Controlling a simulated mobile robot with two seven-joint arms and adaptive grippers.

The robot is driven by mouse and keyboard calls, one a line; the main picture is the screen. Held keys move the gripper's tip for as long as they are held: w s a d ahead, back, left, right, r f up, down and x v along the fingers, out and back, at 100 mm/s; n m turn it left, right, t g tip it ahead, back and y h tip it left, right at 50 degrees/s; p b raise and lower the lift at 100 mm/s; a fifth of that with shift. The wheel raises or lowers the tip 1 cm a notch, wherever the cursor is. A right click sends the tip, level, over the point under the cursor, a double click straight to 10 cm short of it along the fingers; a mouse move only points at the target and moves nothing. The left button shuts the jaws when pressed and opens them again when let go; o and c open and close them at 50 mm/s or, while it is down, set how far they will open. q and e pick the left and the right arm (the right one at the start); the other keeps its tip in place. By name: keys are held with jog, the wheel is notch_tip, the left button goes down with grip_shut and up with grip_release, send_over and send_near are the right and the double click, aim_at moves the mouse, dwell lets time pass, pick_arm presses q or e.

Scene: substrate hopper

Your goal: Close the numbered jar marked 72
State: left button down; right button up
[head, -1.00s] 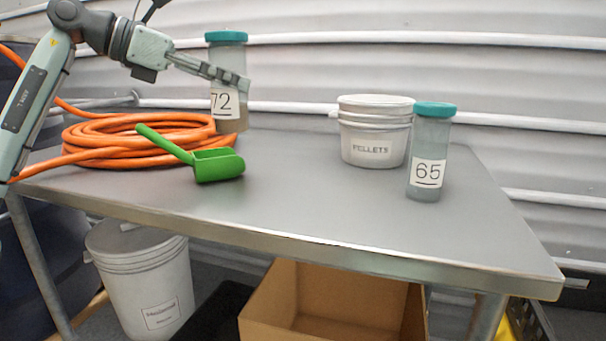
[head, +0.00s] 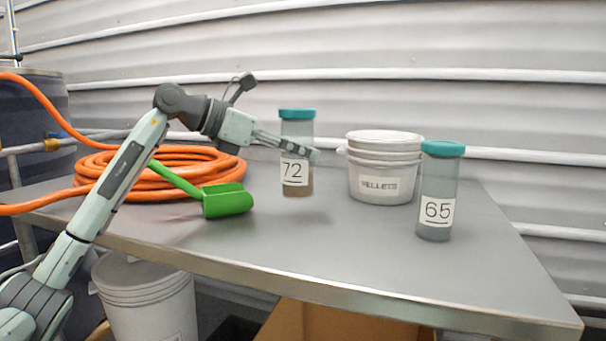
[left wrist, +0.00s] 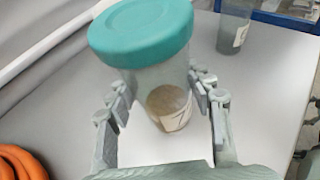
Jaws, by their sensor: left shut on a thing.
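The jar marked 72 (head: 297,187) is a clear cylinder with brown contents low inside and a teal lid (head: 297,113) on top. My left gripper (head: 300,152) is shut around its middle, and the jar looks upright. Its base is at or just above the tabletop; I cannot tell if it touches. In the left wrist view, the teal lid (left wrist: 142,30) covers the jar's mouth (left wrist: 160,85), with my fingers (left wrist: 163,98) on both sides. How tight the lid is does not show.
The grey table (head: 330,255) has clear room in front. A jar marked 65 (head: 437,190) with a teal lid and a white PELLETS bucket (head: 383,167) stand to the right. A green scoop (head: 228,203) and an orange hose coil (head: 150,175) lie to the left.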

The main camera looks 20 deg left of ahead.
aim_at(303, 174)
pick_arm(q)
jog(key=shift+w+d+f, duration=0.3)
jog(key=shift+w+d, duration=0.1)
jog(key=shift+d, duration=0.1)
pick_arm(e)
jog(key=shift+w+f, duration=0.1)
jog(key=shift+f, duration=0.1)
pick_arm(q)
jog(key=shift+f, duration=2)
pick_arm(e)
jog(key=shift+r, duration=0.25)
pick_arm(q)
jog(key=shift+f, duration=0.15)
jog(key=c, duration=1)
grip_release()
jog(key=shift+c, duration=0.2)
jog(key=o, duration=0.4)
pick_arm(e)
jog(key=shift+r, duration=0.3)
